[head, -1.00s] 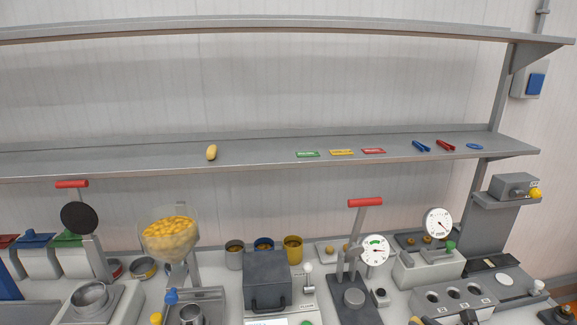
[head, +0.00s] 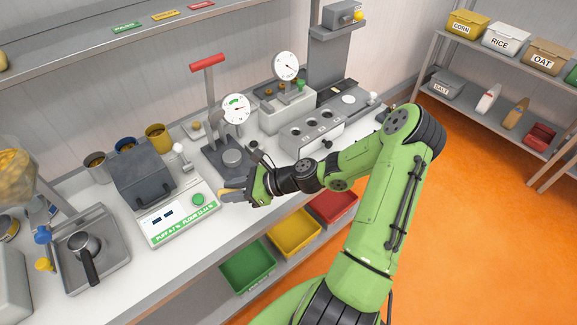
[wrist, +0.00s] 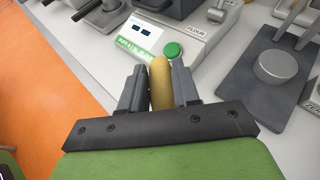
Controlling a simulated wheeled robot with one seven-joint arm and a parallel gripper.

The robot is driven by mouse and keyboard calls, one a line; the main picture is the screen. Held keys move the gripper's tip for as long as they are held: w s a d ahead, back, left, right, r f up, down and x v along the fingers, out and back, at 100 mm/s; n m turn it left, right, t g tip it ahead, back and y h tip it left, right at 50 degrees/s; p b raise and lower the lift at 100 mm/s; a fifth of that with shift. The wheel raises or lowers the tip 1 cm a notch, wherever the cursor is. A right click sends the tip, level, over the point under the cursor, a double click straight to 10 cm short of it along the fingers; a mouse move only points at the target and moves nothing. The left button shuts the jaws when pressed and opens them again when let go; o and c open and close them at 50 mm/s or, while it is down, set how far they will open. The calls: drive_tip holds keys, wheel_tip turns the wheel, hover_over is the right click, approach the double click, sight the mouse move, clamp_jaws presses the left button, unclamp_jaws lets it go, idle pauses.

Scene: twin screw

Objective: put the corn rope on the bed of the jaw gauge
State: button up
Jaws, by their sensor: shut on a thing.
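The corn rope is a plain yellow rod (wrist: 161,85) upright in the wrist view, between the two grey fingers of my gripper (wrist: 160,90). My gripper (head: 232,193) is shut on it, above the bench front, right of the flour scale. In the head view the rope (head: 228,195) is small and partly hidden by the fingers. Two devices carry white dials: a red-handled lever stand with a round pad (head: 232,157), and a grey block device (head: 285,105) behind it to the right. I cannot tell for sure which one is the jaw gauge.
The flour scale (head: 180,215) with its green button is left of my gripper. A grey block with several round holes (head: 318,128) lies right of the lever stand. Coloured bins (head: 293,233) sit under the bench. A shelf (head: 95,40) runs above.

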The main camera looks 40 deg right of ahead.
drive_tip(key=d+m+t+h, duration=0.2)
drive_tip(key=d+m+h, duration=0.2)
drive_tip(key=d, duration=0.7)
drive_tip(key=s+d+m+t+h, duration=0.1)
drive_tip(key=d+m+h, duration=0.3)
drive_tip(key=d, duration=0.8)
drive_tip(key=shift+s+d+r+t+h, duration=0.15)
drive_tip(key=shift+s+t+h, duration=0.15)
drive_tip(key=shift+t, duration=0.4)
wheel_tip(320, 180, down, 10)
drive_tip(key=shift+r+b, duration=0.2)
drive_tip(key=shift+b, duration=0.4)
drive_tip(key=shift+f, duration=0.25)
drive_tip(key=o, duration=0.8)
drive_tip(key=shift+c, duration=0.2)
